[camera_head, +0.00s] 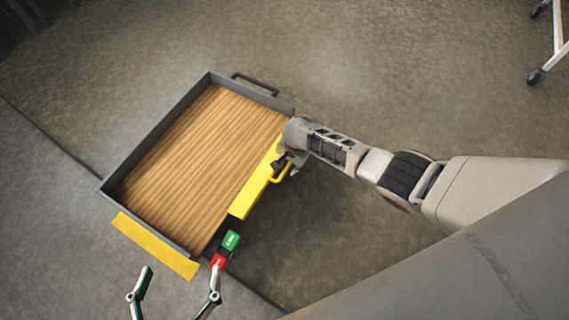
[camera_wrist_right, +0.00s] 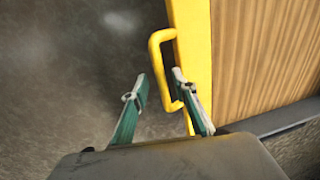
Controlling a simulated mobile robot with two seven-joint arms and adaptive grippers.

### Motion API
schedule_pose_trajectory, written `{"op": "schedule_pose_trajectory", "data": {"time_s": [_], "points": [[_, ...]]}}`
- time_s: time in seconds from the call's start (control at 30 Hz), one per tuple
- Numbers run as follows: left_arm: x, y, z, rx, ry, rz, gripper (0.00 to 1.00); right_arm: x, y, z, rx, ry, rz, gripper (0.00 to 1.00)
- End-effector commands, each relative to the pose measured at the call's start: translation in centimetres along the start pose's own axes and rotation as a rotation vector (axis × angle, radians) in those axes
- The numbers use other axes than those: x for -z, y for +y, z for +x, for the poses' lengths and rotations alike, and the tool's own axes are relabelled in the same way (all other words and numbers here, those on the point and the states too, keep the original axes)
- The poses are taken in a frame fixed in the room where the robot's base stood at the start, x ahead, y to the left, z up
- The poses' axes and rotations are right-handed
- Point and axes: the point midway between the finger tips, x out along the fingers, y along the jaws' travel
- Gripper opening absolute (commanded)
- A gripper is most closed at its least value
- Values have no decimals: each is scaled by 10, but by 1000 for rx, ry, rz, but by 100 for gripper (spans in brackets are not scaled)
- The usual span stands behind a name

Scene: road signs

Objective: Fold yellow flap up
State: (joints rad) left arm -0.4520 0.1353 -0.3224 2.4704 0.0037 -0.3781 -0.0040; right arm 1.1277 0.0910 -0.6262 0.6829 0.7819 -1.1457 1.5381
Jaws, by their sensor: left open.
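The yellow flap (camera_head: 252,192) runs along the right side of a grey-walled tray with a wood floor (camera_head: 190,150). Its yellow handle (camera_head: 282,173) sticks out on the outer side and shows as a loop in the right wrist view (camera_wrist_right: 157,60). My right gripper (camera_wrist_right: 158,85) is open at the handle, one finger on each side of its outer bar; contact is unclear. In the head view my right arm partly covers the flap's far end. My left gripper (camera_head: 181,266) is open and empty near the tray's front corner.
A flat yellow strip (camera_head: 155,246) lies along the near edge. A dark handle (camera_head: 255,84) is on the far wall. A wheeled frame (camera_head: 557,40) stands far right.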

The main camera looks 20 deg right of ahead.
Motion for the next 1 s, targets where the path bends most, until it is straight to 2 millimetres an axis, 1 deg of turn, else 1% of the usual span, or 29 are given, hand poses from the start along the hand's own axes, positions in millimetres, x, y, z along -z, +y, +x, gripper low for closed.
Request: {"op": "schedule_pose_trajectory", "data": {"time_s": [0.03,0.37,0.4,0.5,0.7,0.87,0.93,1.0], "points": [[-1,1,0,-2,1,-8,86,-1,2,6,-3,-2,0,28],[5,2,1,-4,13,-13,86,2,-3,4,4,3,-1,28],[5,2,1,-4,13,-13,86,2,-3,4,4,3,-1,22],[4,2,1,-4,12,-13,86,1,-2,4,4,2,-1,0],[5,2,0,-4,13,-12,86,1,-3,4,4,2,0,0],[12,0,-1,1,21,0,86,0,-4,-2,10,6,2,0],[10,-3,-1,6,16,11,86,0,-3,-4,13,8,4,0],[4,-6,-1,10,4,19,86,-1,-2,-4,13,8,5,0]]}}
